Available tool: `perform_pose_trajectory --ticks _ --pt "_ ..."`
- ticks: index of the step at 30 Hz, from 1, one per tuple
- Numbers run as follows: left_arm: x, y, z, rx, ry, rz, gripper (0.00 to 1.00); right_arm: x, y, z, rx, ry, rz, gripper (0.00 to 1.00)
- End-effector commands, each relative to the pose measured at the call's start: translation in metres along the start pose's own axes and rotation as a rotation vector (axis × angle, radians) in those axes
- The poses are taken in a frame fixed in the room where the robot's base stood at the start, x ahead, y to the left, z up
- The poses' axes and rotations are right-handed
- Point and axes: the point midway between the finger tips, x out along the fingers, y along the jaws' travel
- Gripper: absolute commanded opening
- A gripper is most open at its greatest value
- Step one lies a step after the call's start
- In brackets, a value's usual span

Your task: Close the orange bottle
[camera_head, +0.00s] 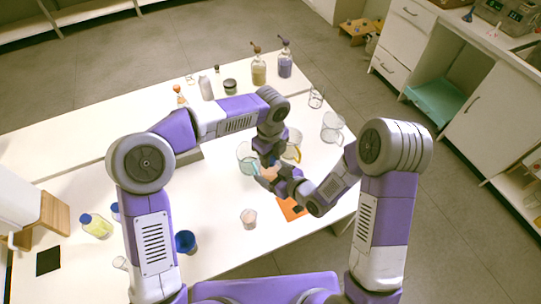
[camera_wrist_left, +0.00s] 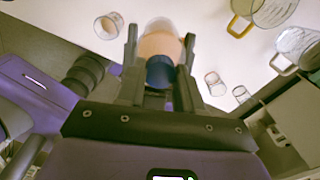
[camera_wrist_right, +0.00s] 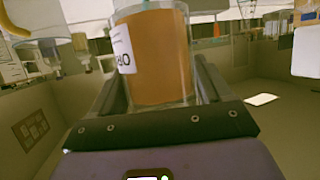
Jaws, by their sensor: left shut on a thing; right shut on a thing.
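The orange bottle (camera_wrist_right: 160,55) is clear, with orange contents and a white label. In the right wrist view it stands between the fingers of my right gripper (camera_wrist_right: 158,85), which is shut on it; its top is cut off. A blue cap (camera_wrist_left: 160,70) sits between the fingers of my left gripper (camera_wrist_left: 160,48), which is shut on it. The orange bottle (camera_wrist_left: 160,45) shows directly beyond the cap, lined up with it. I cannot tell whether the cap is seated. In the head view both grippers meet over the table, partly hiding the bottle (camera_head: 268,172).
Glass beakers (camera_head: 247,155) and a jug (camera_head: 332,126) stand close around the grippers. An orange mat (camera_head: 291,208) and a small beaker (camera_head: 248,218) lie nearer the front. Several bottles (camera_head: 258,68) stand at the back.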

Motion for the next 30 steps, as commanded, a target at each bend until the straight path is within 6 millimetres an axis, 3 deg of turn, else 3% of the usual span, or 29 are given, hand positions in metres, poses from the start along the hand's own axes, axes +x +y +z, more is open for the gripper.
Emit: perform_pose_trajectory --ticks 6,11,12,16,25,30 --pt "0.000 0.000 0.001 0.351 -0.001 -0.002 0.00 0.000 -0.001 -0.001 -0.001 0.002 -0.002 0.00" --pt "0.000 0.000 0.001 0.360 -0.002 -0.002 0.00 0.000 -0.001 -0.001 -0.001 0.002 -0.002 0.00" --pt "0.000 0.000 0.001 0.360 -0.003 -0.002 0.40 0.000 -0.001 -0.001 -0.001 0.002 -0.002 0.00" --pt "0.000 0.000 0.001 0.359 -0.002 -0.001 0.60 0.000 -0.001 -0.001 -0.001 0.002 -0.002 0.00" --pt "-0.002 0.000 0.000 0.358 -0.001 -0.002 0.61 0.000 0.000 -0.001 -0.001 0.003 -0.001 0.00" --pt "-0.022 -0.001 0.001 0.357 -0.003 -0.003 0.61 0.000 0.000 -0.001 -0.001 0.003 0.000 0.00"
